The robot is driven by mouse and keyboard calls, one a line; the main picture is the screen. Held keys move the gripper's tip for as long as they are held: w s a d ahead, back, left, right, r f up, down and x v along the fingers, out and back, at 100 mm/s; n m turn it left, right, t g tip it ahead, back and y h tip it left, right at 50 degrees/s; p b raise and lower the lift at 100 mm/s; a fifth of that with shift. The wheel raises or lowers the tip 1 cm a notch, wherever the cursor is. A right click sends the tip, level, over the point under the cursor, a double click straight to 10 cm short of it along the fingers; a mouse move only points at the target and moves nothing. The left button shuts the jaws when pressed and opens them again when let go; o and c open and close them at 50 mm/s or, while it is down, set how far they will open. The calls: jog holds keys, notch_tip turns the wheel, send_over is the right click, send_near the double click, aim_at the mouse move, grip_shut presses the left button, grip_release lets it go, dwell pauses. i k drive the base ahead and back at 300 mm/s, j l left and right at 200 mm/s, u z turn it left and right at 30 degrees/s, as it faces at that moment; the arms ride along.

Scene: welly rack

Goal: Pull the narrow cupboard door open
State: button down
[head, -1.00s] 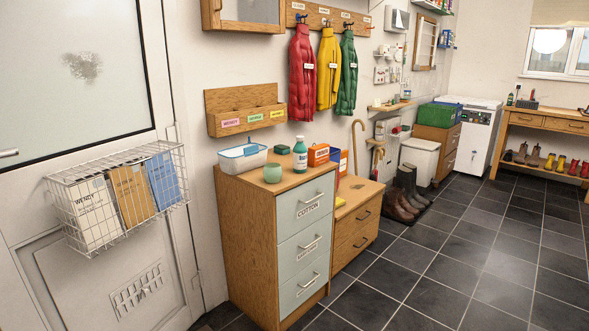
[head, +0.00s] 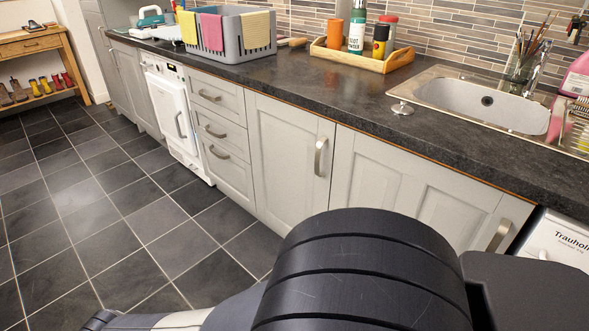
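The narrow cupboard door (head: 284,165) is a light grey panelled door under the dark worktop, right of a stack of drawers. It is shut. Its upright metal handle (head: 320,157) sits near its upper right edge. My arm's dark links fill the bottom middle and right of the head view, in front of the lower part of the cupboards. My gripper is not in view.
A wider grey cupboard (head: 415,189) stands to the right, with a handle at its right end. Drawers (head: 212,127) and a white appliance (head: 174,112) stand to the left. A sink (head: 485,100) is set in the worktop. The tiled floor (head: 130,205) at left is clear.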

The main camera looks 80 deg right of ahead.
aim_at(292, 147)
jog(key=l+z, duration=0.1)
jog(key=z, duration=2.45)
